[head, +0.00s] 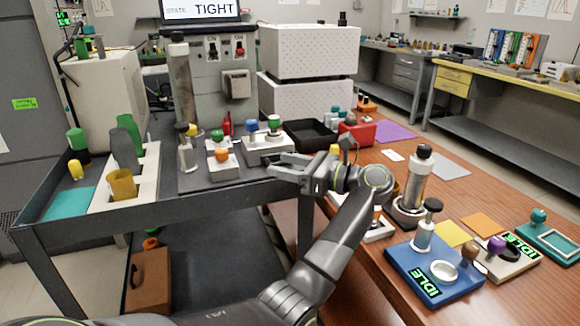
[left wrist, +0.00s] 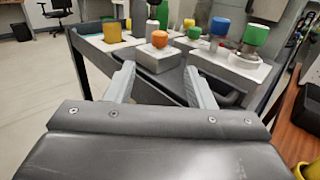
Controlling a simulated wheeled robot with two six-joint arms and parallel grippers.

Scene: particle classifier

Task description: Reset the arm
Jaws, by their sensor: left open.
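My left arm comes up from the bottom of the head view, and its left gripper (head: 272,165) points left at the front right edge of the dark cart (head: 190,208). The jaws are open, with nothing between them. In the left wrist view the two fingers of the left gripper (left wrist: 157,82) stand apart, facing a white block with an orange knob (left wrist: 159,40) on the cart. That orange-knobbed block (head: 222,158) also shows in the head view, left of the fingertips and apart from them. My right gripper is not in view.
On the brown table (head: 350,285) at right stand a blue IDLE device (head: 435,270), a metal cylinder (head: 414,185) and several knobbed parts, close to my left arm. A black tray (head: 308,135) and a red box (head: 358,132) lie behind the gripper.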

